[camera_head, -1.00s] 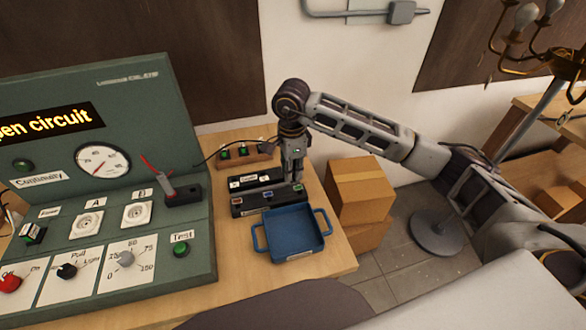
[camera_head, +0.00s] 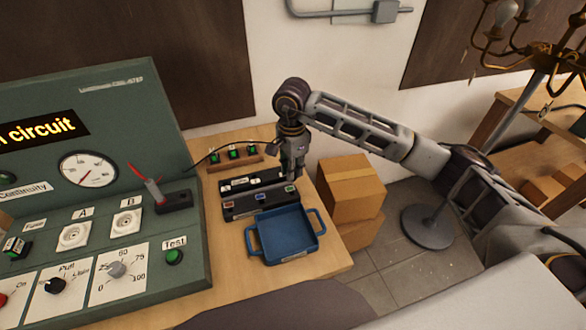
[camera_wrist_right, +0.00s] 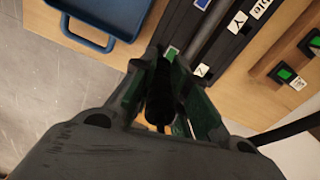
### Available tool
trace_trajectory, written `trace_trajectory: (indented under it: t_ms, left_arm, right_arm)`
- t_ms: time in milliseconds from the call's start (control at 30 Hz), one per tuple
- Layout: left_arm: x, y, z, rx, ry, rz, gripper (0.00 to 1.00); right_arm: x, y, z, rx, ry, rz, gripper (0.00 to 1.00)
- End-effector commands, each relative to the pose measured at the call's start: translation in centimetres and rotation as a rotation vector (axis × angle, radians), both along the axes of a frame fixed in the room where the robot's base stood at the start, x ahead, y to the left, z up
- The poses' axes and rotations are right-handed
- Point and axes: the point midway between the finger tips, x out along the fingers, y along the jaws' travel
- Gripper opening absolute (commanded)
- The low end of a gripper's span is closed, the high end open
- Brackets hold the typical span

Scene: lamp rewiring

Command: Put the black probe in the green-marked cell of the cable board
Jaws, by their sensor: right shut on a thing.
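My right gripper (camera_head: 292,174) is shut on the black probe (camera_wrist_right: 160,95) and points down at the right end of the cable board. In the right wrist view the probe is a dark shape between the fingers; its tip is hard to make out. The cable board (camera_head: 243,212) is a black block with red, blue and green marks. Its green mark (camera_head: 290,188) is right below the fingers in the head view, and also shows just beyond them in the right wrist view (camera_wrist_right: 172,51). I cannot tell whether the probe touches the cell. My left gripper is out of view.
A blue tray (camera_head: 287,234) stands in front of the board. A labelled black block (camera_head: 238,184) and a wooden strip with green switches (camera_head: 235,155) lie behind it. The green tester panel (camera_head: 110,105) with a red probe (camera_head: 152,188) is left. Cardboard boxes (camera_head: 352,195) stand right.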

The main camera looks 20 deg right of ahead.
Motion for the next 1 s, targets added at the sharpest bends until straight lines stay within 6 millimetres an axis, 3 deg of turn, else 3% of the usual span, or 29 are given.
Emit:
trace_trajectory:
  t_ms: [1000]
  left_arm:
    - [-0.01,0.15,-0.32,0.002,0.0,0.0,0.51]
  right_arm:
    - [-0.01,0.07,-0.89,0.001,0.001,0.062,0.0]
